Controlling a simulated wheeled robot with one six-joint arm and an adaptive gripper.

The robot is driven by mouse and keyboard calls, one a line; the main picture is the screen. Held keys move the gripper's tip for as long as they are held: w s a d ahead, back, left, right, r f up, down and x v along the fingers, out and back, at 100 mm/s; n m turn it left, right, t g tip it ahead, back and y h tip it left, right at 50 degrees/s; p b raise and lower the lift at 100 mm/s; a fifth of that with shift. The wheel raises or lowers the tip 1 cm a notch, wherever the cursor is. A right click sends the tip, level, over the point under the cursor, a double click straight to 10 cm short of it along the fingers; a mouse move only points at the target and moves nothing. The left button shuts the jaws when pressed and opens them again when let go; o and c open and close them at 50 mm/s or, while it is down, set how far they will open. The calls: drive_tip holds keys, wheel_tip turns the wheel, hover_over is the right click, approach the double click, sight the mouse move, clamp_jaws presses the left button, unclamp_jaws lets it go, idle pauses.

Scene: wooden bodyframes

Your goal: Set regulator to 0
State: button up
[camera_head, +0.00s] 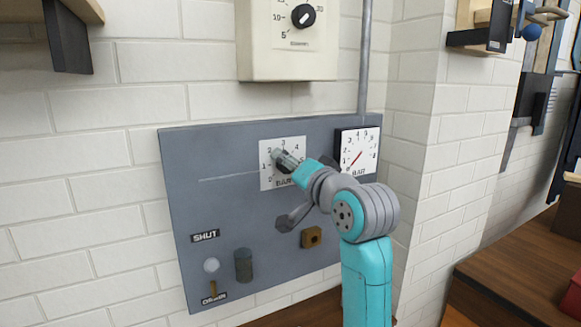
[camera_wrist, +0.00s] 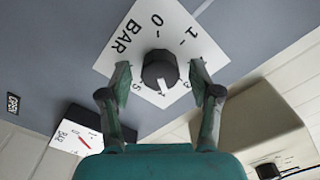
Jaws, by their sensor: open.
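The regulator is a dark round knob (camera_wrist: 160,72) on a square white dial plate (camera_wrist: 135,22) marked BAR with numbers around it. The plate also shows in the head view (camera_head: 297,142), on the grey panel (camera_head: 225,215). In the wrist view, the knob's white pointer line lies toward the bottom, between the 5 and the 3. My gripper (camera_head: 279,158) is in front of the dial; in the wrist view my gripper (camera_wrist: 161,76) is open, with one finger on each side of the knob. Small gaps show between fingers and knob. The fingers hide some of the numbers.
A gauge with a red needle (camera_head: 357,158) is right of the dial. A cream box with a black knob (camera_head: 303,15) is above.

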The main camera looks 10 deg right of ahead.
drive_tip(key=c, duration=1.1)
drive_tip(key=shift+c, duration=0.2)
